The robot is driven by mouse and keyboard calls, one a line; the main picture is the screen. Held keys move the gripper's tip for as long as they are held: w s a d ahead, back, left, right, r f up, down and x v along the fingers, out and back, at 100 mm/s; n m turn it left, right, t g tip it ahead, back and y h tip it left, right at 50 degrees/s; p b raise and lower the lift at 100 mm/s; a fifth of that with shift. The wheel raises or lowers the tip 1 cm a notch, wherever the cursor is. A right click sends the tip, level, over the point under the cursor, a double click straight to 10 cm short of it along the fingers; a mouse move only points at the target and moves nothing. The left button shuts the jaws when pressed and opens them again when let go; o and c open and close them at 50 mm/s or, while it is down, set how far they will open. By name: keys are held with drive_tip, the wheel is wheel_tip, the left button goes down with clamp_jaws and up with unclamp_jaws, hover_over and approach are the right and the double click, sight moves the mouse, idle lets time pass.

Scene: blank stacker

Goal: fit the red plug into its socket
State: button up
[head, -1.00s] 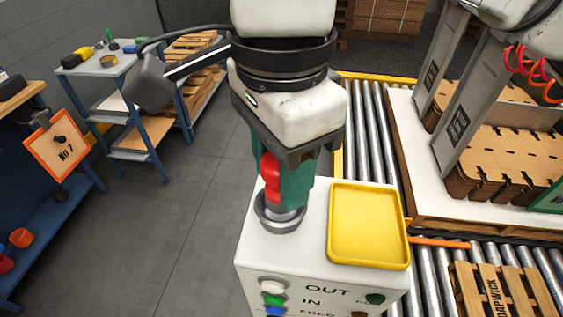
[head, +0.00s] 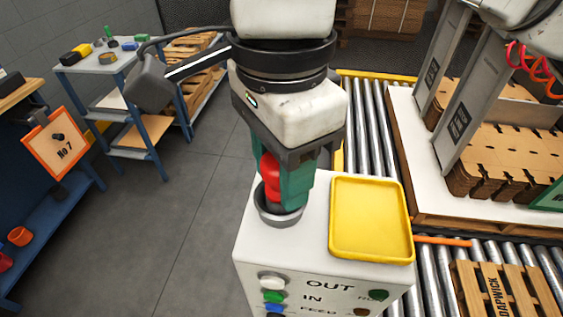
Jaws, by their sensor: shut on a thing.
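My gripper (head: 283,190) points down over the white control box (head: 310,262) and is shut on the red plug (head: 270,176). The plug shows as a red body between the green fingers. The grey round socket (head: 281,217) is a ring on top of the box, near its back left. The plug's lower end and the fingertips are at the socket's rim, and the ring's front wall hides them. I cannot tell how deep the plug sits.
A yellow tray (head: 371,258) lies on the box, just right of the socket. Buttons, including a white one (head: 271,282), line the box's front face. A roller conveyor (head: 375,130) runs behind and right. Open grey floor (head: 195,220) is at the left.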

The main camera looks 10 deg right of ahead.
drive_tip(key=shift+f+b, duration=0.3)
drive_tip(key=shift+f, duration=0.05)
drive_tip(key=o, duration=1.2)
